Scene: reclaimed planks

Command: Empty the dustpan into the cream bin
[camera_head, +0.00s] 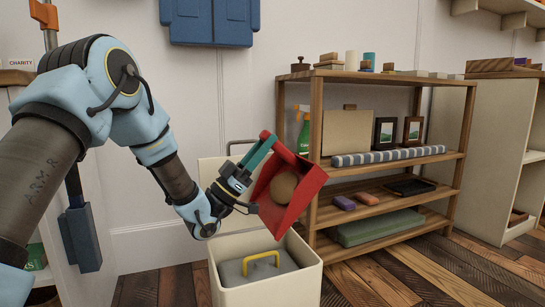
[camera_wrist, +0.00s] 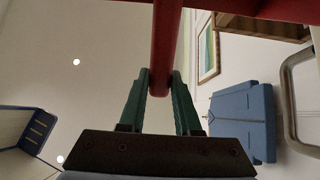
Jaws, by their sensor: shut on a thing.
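A red dustpan (camera_head: 303,193) hangs tilted above the cream bin (camera_head: 241,295), with its open side facing toward the camera and down. A round tan lump (camera_head: 283,188) shows inside the pan. My gripper (camera_head: 258,152) is shut on the dustpan's red handle; the green fingers close on the handle (camera_wrist: 165,50) in the wrist view. The cream bin stands open on the floor, its lid (camera_head: 212,170) raised at the back. A grey piece with a yellow handle (camera_head: 263,262) sits inside the bin.
A wooden shelf (camera_head: 318,130) with bottles, frames, a striped roll and boxes stands close to the right of the pan. Plank floor (camera_head: 400,275) is clear at the front right.

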